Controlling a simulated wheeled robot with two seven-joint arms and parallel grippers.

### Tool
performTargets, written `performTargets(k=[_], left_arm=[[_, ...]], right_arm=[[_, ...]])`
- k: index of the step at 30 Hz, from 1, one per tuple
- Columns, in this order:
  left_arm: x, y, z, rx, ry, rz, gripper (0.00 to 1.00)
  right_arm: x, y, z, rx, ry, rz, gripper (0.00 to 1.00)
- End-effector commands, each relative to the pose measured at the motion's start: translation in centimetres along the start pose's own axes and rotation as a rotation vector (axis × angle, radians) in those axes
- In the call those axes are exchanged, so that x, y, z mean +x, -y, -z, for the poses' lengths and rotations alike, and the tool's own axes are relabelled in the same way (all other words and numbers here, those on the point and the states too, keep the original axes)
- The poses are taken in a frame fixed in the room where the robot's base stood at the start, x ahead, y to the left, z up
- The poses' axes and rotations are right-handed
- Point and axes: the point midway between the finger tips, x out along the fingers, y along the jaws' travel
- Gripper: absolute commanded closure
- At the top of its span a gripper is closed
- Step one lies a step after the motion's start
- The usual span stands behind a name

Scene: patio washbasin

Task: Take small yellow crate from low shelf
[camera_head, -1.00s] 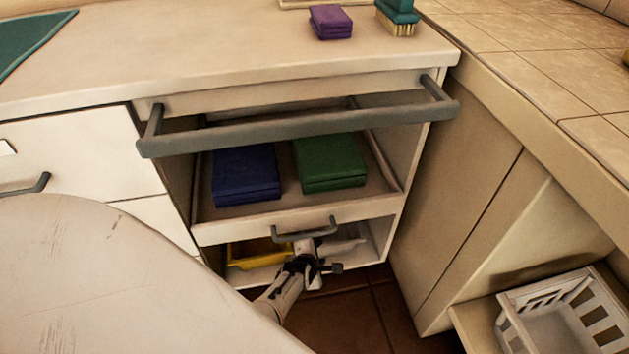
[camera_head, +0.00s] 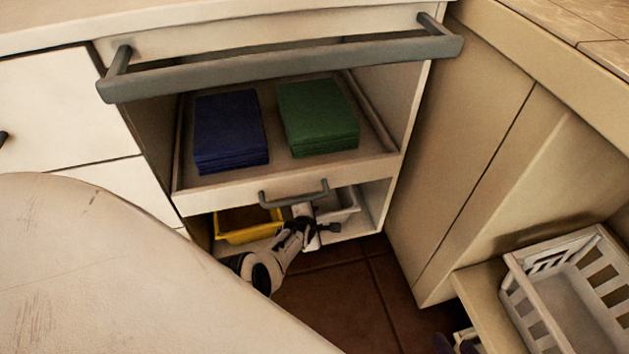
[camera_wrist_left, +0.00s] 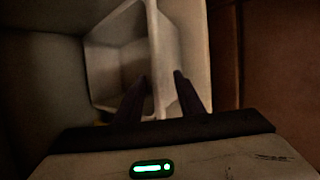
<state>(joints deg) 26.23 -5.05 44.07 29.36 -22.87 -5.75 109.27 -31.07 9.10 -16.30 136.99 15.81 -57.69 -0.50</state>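The small yellow crate (camera_head: 247,235) is on the low shelf (camera_head: 372,205), at the left under the pull-out tray. My left gripper (camera_head: 325,228) is at the front of that shelf, right of the yellow crate and in front of a small light grey crate (camera_head: 343,203). In the left wrist view its fingers (camera_wrist_left: 155,95) are apart, with the pale crate's near wall (camera_wrist_left: 158,50) ahead between them; I cannot tell whether they touch it. Part of what looks like my right gripper (camera_head: 455,344) shows at the bottom edge, mostly cut off.
Above the low shelf, a pull-out tray (camera_head: 285,178) with a handle holds folded blue (camera_head: 229,130) and green (camera_head: 317,116) cloths. A grey bar (camera_head: 290,72) crosses above it. A white slatted basket (camera_head: 570,290) stands at the right. Brown floor (camera_head: 335,290) is clear in front.

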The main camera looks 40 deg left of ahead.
Motion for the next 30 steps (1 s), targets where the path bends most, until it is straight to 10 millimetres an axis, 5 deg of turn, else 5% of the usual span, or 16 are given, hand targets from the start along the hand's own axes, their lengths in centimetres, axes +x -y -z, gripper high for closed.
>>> performTargets(k=[6,12,30], left_arm=[[0.0,-0.1,0.0,-0.001,0.000,0.000,0.65],[0.0,0.0,0.0,-0.001,0.000,0.000,0.99],[-0.7,1.0,-0.4,-0.007,-0.002,0.001,1.00]], right_arm=[[-0.1,0.0,0.1,0.001,-0.001,0.000,0.69],[0.0,0.0,0.0,0.000,0.000,0.000,0.69],[-0.2,0.0,0.1,-0.002,0.004,-0.005,0.69]])
